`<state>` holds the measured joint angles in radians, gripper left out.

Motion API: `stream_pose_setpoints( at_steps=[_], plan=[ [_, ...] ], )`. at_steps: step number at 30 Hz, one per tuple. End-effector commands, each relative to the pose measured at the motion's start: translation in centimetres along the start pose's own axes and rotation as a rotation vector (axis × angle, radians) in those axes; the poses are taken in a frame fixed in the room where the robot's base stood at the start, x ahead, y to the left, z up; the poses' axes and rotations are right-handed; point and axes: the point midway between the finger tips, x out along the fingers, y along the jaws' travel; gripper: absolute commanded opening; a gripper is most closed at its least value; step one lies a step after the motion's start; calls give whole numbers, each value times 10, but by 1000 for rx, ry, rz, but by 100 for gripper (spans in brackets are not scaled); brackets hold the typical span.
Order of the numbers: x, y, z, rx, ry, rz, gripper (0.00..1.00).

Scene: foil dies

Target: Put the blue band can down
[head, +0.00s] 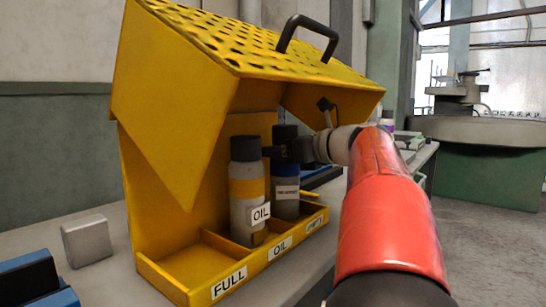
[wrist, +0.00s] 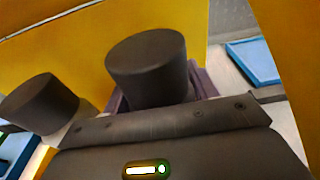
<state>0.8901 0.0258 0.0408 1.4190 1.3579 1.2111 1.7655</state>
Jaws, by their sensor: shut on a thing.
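The blue band can (head: 286,192) is grey with a black cap, a blue band and a white label, and looks upright. My gripper (head: 284,151) is shut on it near the top, reaching in from the right. In the wrist view its black cap (wrist: 147,65) sits between the dark fingers of my gripper (wrist: 155,92). The can is over the right compartment of the yellow rack (head: 160,267). The front wall and the neighbouring can hide part of its base, so I cannot tell whether it touches the floor.
A yellow band can (head: 247,200) labelled OIL stands close on the left; its cap (wrist: 42,103) shows in the wrist view. The FULL compartment at the left looks empty. The rack's perforated yellow hood (head: 230,40) hangs overhead. A grey block (head: 87,241) and blue bins (head: 36,280) lie left.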

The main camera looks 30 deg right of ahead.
Motion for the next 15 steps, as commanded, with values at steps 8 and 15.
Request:
stream_pose_setpoints(
  at_steps=[8, 15],
  plan=[
    [-1, 1, -10, -2, -2, 1, 15],
    [-1, 1, -10, -1, -2, 1, 15]
  ],
)
